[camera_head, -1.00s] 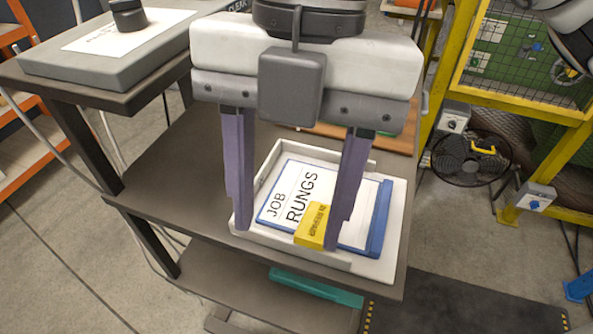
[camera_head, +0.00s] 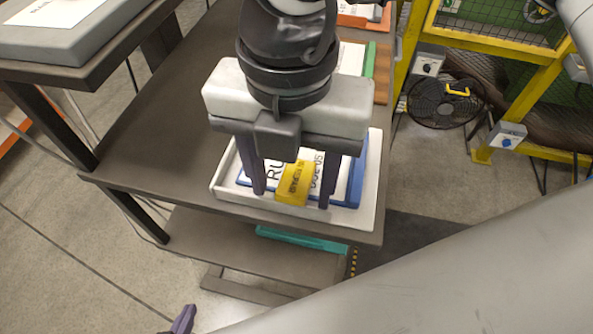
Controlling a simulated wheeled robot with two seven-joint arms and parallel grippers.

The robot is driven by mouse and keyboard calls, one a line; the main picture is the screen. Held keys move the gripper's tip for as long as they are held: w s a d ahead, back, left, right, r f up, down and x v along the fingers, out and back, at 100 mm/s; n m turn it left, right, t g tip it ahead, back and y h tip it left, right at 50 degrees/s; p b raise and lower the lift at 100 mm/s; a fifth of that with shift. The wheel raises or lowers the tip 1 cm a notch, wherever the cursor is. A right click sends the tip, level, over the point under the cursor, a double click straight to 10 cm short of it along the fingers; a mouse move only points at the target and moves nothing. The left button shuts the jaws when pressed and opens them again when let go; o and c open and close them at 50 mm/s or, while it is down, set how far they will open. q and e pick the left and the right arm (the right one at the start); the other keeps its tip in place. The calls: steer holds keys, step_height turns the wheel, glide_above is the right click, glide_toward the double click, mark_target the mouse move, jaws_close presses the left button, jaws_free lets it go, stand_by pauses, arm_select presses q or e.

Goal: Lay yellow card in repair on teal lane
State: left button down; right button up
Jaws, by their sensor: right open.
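The yellow card (camera_head: 295,183) lies on a job sheet with a blue-edged board (camera_head: 356,180) in the white tray (camera_head: 222,187). My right gripper (camera_head: 292,199) is over the tray, fingers pointing down and open. The card shows between its two fingers, with gaps at both sides. Whether the fingertips touch the sheet I cannot tell. The teal lane (camera_head: 300,240) is a strip on the lower shelf, below the tray's front edge, partly hidden by the upper shelf. One purple finger of my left gripper (camera_head: 183,320) shows at the bottom edge; the rest is out of view.
The grey upper shelf (camera_head: 150,145) is clear left of the tray. The lower shelf (camera_head: 225,240) has bare room left of the teal lane. A raised grey stand (camera_head: 60,45) is at top left. A black fan (camera_head: 443,102) and yellow frame (camera_head: 486,140) stand to the right.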

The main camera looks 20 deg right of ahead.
steer(key=shift+f, duration=0.2)
steer(key=c, duration=1.2)
